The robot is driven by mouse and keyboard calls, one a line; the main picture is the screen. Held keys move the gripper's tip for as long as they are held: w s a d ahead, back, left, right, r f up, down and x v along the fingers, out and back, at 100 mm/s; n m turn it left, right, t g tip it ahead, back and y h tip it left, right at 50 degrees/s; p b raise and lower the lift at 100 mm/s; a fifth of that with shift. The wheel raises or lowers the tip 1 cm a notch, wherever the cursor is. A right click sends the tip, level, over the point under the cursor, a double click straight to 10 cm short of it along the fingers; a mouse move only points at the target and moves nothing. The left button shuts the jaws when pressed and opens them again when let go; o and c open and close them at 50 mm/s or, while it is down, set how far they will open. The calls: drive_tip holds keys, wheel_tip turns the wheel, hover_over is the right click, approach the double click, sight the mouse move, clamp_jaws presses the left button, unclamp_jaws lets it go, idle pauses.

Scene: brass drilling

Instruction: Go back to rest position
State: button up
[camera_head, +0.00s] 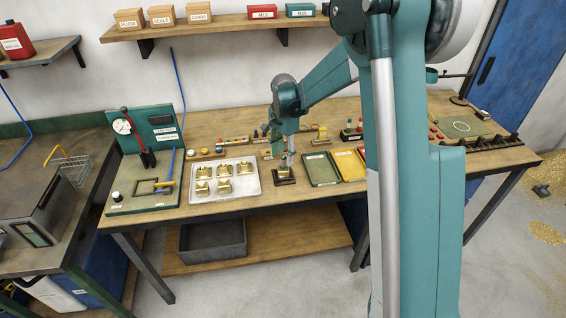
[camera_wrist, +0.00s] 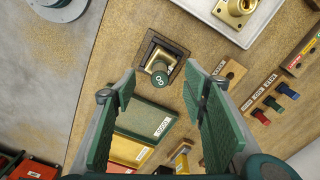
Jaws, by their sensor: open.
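My gripper (camera_head: 284,158) hangs over the middle of the bench, near the dark nest (camera_head: 286,181) that holds a brass part (camera_head: 283,172). In the wrist view, my gripper (camera_wrist: 160,90) has its two green ribbed fingers wide apart, with nothing held between them. Beyond the fingertips, the nest (camera_wrist: 147,46) shows with a round green-topped piece (camera_wrist: 160,78) standing over the brass part. The fingers look clear of that piece. How far the piece sits into the part cannot be told.
A pale tray (camera_head: 245,194) with several brass parts lies left of the nest. A green tray (camera_head: 321,170) and a yellow tray (camera_head: 349,165) lie to its right. A press-like fixture (camera_head: 146,160) stands at the left. A shelf (camera_head: 222,24) with boxes hangs behind.

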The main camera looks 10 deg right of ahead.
drive_tip(key=shift+r+p, duration=0.9)
drive_tip(key=shift+r, duration=1.75)
drive_tip(key=shift+r, duration=0.1)
drive_tip(key=shift+s+d+r, duration=0.1)
drive_tip(key=shift+s+r, duration=0.3)
drive_tip(key=shift+s, duration=0.05)
drive_tip(key=s+d+r+n+t+b, duration=0.25)
drive_tip(key=s+r, duration=0.35)
drive_tip(key=s, duration=0.5)
drive_tip(key=s+d+r+n+t+b, duration=0.1)
drive_tip(key=s+r+n, duration=0.3)
drive_tip(key=s+r, duration=0.45)
drive_tip(key=s+f+n+t+b, duration=0.1)
drive_tip(key=s+f+n+t, duration=0.1)
drive_tip(key=s, duration=0.9)
drive_tip(key=s+d+f+n+t+b, duration=0.1)
drive_tip(key=s+f+n, duration=0.3)
drive_tip(key=s, duration=0.6)
drive_tip(key=shift+s+t, duration=0.35)
drive_tip(key=shift+s, duration=0.05)
